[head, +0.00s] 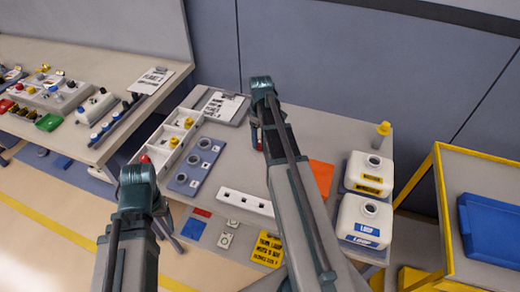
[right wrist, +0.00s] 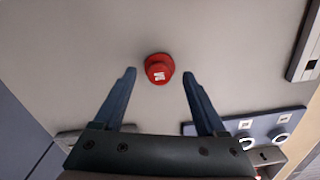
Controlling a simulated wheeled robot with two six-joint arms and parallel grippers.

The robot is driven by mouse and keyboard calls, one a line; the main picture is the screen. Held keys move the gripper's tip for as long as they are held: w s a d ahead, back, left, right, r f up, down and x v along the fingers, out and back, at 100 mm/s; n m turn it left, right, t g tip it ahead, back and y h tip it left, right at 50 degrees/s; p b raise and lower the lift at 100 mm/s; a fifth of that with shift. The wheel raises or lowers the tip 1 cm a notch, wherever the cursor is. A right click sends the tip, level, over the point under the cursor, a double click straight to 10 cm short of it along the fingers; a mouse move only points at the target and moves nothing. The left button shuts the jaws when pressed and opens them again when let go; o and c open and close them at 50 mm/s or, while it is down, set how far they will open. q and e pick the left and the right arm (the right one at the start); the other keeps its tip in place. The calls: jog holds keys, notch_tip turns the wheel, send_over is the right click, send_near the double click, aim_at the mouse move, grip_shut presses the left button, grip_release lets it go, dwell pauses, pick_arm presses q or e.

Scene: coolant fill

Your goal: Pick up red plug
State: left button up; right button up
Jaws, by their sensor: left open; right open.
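The red plug (right wrist: 158,69) stands on the grey tabletop in the right wrist view, with a white mark on its top. My right gripper (head: 257,135) is open and points down over the table in the head view. In the right wrist view its two blue fingertips (right wrist: 158,76) are apart, with the plug centred between them in the picture; I see no contact. In the head view my right arm mostly hides the plug's spot. My left gripper (head: 138,185) is at the table's left front side, its fingers hidden; it holds nothing I can see.
A blue block with round sockets (head: 183,181) and a white tray with compartments (head: 160,143) lie left of the right gripper. A white strip with holes (head: 245,203) is in front.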

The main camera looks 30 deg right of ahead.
notch_tip(320, 180, down, 2)
jog(key=shift+f+b, duration=0.1)
jog(key=shift+b, duration=0.5)
grip_shut()
